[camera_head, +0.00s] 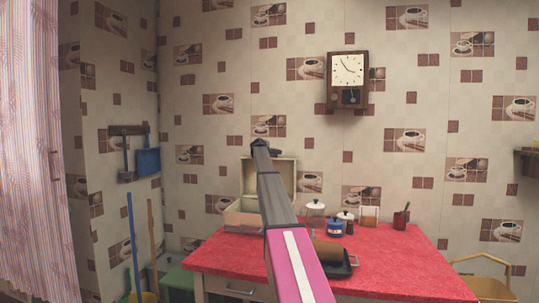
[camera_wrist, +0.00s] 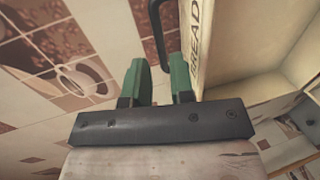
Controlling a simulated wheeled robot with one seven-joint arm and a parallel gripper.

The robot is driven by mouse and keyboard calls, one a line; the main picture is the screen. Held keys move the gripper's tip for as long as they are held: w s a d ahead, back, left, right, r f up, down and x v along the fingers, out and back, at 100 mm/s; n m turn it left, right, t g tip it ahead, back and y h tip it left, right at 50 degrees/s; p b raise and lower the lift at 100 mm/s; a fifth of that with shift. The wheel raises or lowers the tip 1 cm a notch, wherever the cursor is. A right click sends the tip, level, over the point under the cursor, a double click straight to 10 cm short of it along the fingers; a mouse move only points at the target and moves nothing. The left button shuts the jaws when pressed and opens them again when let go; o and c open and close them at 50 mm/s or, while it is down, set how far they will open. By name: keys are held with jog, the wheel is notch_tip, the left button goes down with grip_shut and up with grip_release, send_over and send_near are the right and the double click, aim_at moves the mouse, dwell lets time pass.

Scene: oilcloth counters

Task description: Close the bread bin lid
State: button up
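The cream bread bin (camera_head: 240,216) stands at the back left of the red-covered counter. Its lid (camera_head: 284,172) is raised open, standing up at the back; my arm hides part of the bin and lid. In the wrist view the lid (camera_wrist: 197,45) shows its edge with "BREAD" lettering. A dark curved handle (camera_wrist: 161,35) shows beyond the fingers, beside the lettered face. My gripper (camera_wrist: 156,82) has two green fingers spread apart, the right one close beside the lid. Whether they touch is unclear. In the head view my gripper (camera_head: 262,145) is at the lid's top edge.
On the red counter (camera_head: 390,270) stand a blue jar (camera_head: 335,228), other jars and a red pot (camera_head: 400,220). The counter's right front is clear. A clock (camera_head: 348,80) hangs on the wall.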

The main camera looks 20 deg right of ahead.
jog(key=x, duration=0.6)
jog(key=shift+w+d, duration=0.15)
jog(key=shift+w, duration=0.1)
